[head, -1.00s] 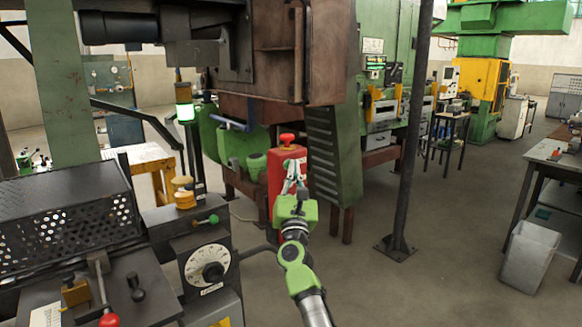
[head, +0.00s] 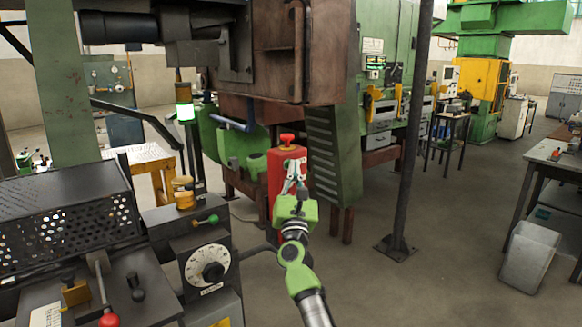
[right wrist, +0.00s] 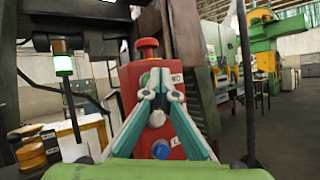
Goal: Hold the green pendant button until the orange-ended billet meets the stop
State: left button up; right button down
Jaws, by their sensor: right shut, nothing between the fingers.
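The red pendant (head: 279,172) hangs upright in the middle of the head view, with a red mushroom knob on top. In the right wrist view the pendant (right wrist: 131,76) fills the centre. Its green button (right wrist: 145,79) is mostly hidden behind my fingertips. The orange-ended billet and the stop are not visible. My left gripper is not in view.
A brown furnace housing (head: 300,50) stands above and behind the pendant. A black control box with a dial (head: 208,264) stands at lower left. A stack light (head: 184,102) glows green. A dark post (head: 405,150) stands right, with open floor beyond it.

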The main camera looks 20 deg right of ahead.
jog(key=shift+s, duration=0.1)
dwell(0.6)
jog(key=shift+s+d+p, duration=0.2)
jog(key=shift+s+p, duration=0.25)
jog(key=shift+s, duration=0.35)
jog(key=s+p, duration=0.1)
jog(key=s, duration=0.1)
jog(key=s+d+p, duration=0.1)
jog(key=s, duration=0.1)
jog(key=shift+s+d, duration=0.15)
jog(key=shift+s, duration=0.25)
jog(key=shift+f, duration=0.1)
